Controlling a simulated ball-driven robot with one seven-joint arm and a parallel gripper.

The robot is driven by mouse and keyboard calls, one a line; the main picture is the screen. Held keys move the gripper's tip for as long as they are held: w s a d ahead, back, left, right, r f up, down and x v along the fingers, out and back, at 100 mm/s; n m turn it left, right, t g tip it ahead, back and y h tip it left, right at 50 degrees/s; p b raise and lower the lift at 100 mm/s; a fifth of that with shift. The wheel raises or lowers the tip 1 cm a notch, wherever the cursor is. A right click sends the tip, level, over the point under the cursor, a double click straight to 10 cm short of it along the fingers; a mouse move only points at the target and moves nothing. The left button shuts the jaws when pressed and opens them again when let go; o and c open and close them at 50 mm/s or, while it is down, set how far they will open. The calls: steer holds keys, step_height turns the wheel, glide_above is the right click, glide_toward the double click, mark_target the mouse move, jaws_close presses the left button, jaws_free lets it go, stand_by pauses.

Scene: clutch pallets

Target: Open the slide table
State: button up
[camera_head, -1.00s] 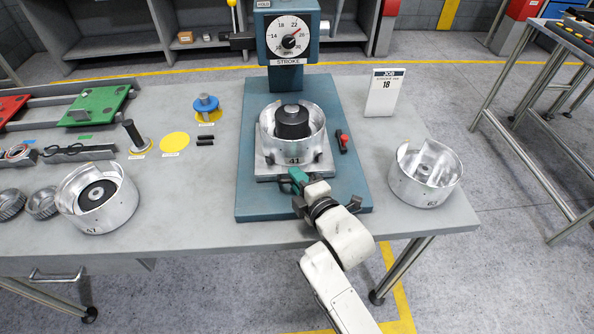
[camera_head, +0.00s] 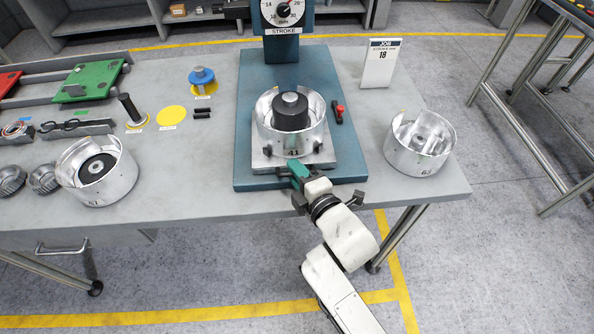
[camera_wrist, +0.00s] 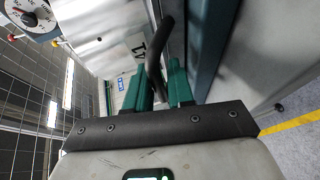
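The slide table (camera_head: 328,158) is a light grey plate on the teal press base (camera_head: 348,150). It carries a silver drum (camera_head: 291,142) marked 41 with a black hub (camera_head: 290,110). The plate's front edge is near the front edge of the base. My gripper (camera_head: 297,172), with green fingers, is at the front of the slide table. In the wrist view the fingers (camera_wrist: 163,88) lie on either side of a dark handle bar (camera_wrist: 158,50) and appear closed on it. Part of the handle is hidden by the fingers.
A press column with a STROKE dial (camera_head: 283,14) stands behind the drum. A red-tipped lever (camera_head: 338,113) lies right of the plate. Other drums stand at right (camera_head: 420,145) and left (camera_head: 97,172). A job card (camera_head: 380,64) stands at the back right.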

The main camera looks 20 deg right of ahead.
steer(key=shift+o, duration=1.2)
steer(key=b+v, duration=0.1)
steer(key=v, duration=0.9)
steer(key=shift+s+r, duration=0.15)
steer(key=shift+s, duration=0.2)
steer(key=s+d+f+m+g+h, duration=0.3)
steer(key=s+d+f+m+g, duration=0.2)
steer(key=d+f+m+g, duration=0.3)
steer(key=s+f+m+g, duration=0.2)
steer(key=s+m+g, duration=0.1)
steer(key=s+m, duration=0.2)
steer(key=s+d+f+m+g+y, duration=0.1)
steer(key=s+f+m+g, duration=0.2)
steer(key=s, duration=0.6)
steer(key=m, duration=0.2)
steer(key=shift+d+f+m+g, duration=0.3)
steer(key=shift+f+g, duration=0.05)
steer(key=shift+g, duration=0.05)
